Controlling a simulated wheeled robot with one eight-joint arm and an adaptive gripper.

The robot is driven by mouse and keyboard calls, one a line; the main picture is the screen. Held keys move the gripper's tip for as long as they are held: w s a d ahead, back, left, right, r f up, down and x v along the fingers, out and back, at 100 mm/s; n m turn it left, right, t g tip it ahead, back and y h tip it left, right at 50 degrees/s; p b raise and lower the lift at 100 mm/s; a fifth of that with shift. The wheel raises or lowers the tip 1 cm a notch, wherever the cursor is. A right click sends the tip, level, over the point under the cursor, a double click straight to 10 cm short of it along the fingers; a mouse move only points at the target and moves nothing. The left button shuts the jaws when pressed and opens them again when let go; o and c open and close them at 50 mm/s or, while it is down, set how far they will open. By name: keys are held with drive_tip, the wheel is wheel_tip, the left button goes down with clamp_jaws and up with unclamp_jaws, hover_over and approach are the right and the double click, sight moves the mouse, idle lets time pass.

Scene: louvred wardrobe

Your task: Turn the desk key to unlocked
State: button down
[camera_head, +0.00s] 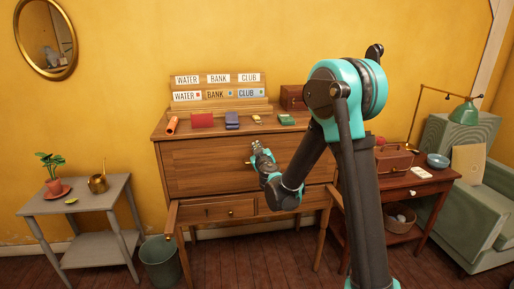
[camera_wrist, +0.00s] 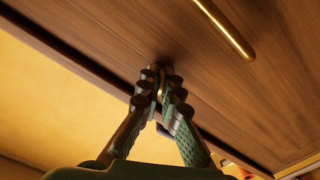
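The wooden desk (camera_head: 205,170) stands against the yellow wall with its front panel closed. My gripper (camera_head: 260,150) is at the upper middle of that panel. In the wrist view my gripper (camera_wrist: 158,78) has its fingertips close together at the wood, near the panel's edge. A small brass piece, which looks like the desk key (camera_wrist: 155,70), shows between the fingertips. The fingers appear shut on it and hide most of it, so its turn angle cannot be read. A brass bar handle (camera_wrist: 224,28) on the panel is apart from the fingers.
On the desk top are an orange roll (camera_head: 172,125), a red item (camera_head: 202,121), a blue item (camera_head: 232,120), a green item (camera_head: 287,119) and a labelled rack (camera_head: 218,95). A grey side table (camera_head: 90,203) stands left, a red side table (camera_head: 428,183) right.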

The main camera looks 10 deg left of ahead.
drive_tip(key=n, duration=0.6)
drive_tip(key=shift+n, duration=0.3)
drive_tip(key=n, duration=0.6)
drive_tip(key=shift+a+f, duration=0.1)
idle(0.3)
drive_tip(key=c, duration=1.7)
unclamp_jaws()
drive_tip(key=v, duration=1.2)
